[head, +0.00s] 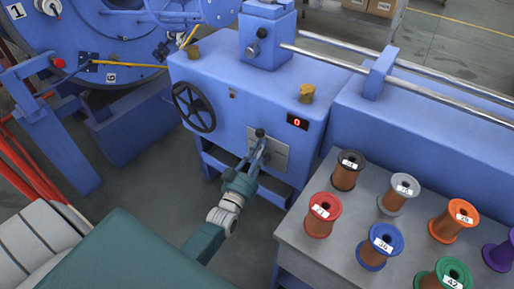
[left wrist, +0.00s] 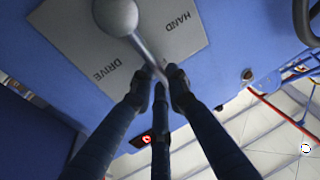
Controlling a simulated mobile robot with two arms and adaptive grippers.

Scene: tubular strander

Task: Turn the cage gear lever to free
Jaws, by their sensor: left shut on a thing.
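No FREE label can be read. My right gripper is in neither view.
A black handwheel (head: 194,107) is left of the lever. A red display (head: 297,121) reads 0. At right, a grey table (head: 313,246) holds several coloured spools, including a red one (head: 322,215). Open floor (head: 150,195) lies left of my arm.

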